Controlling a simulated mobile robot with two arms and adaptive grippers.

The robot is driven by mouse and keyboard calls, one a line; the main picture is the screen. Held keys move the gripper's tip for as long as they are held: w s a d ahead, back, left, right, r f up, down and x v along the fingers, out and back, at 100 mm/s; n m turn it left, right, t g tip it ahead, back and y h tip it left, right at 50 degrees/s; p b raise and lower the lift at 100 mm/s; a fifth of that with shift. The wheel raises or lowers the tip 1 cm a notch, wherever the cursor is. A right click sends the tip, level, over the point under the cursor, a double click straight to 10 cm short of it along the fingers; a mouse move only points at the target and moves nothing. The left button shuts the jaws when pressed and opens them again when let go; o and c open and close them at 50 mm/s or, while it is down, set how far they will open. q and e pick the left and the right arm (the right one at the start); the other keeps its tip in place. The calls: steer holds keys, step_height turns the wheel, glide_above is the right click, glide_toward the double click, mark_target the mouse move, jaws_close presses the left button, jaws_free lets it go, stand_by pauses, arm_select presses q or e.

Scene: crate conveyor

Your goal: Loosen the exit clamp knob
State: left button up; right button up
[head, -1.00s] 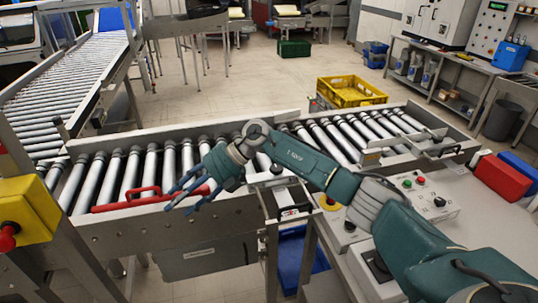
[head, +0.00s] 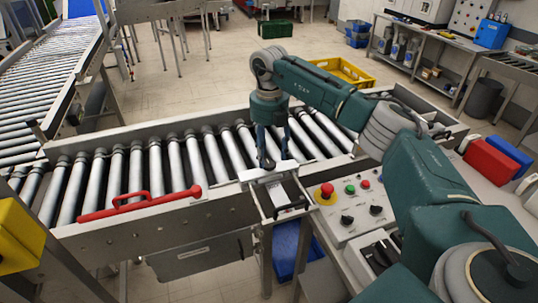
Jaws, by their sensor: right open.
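A small dark knob (head: 267,164) sits on a light metal clamp bracket (head: 265,174) at the near rail of the roller conveyor. I take it for the exit clamp knob. My right gripper (head: 270,153) points down over it, with a finger on either side of the knob or just above it. It is open. I cannot tell whether the fingers touch the knob, since they partly hide it. My left gripper is not in view.
A red bar with a handle (head: 140,204) lies along the conveyor's near rail. A control box (head: 350,212) with a red stop button, coloured buttons and black knobs stands right of the clamp. A yellow crate (head: 340,70) is behind the conveyor. The rollers are empty.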

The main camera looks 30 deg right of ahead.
mark_target(270, 165)
steer(key=shift+f, duration=1.35)
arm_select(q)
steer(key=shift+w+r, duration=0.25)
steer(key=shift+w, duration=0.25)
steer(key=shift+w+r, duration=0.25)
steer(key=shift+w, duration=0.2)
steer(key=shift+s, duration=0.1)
arm_select(e)
steer(key=shift+c, duration=1.1)
steer(key=c, duration=1)
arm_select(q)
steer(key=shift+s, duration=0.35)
arm_select(e)
steer(key=shift+o, duration=0.2)
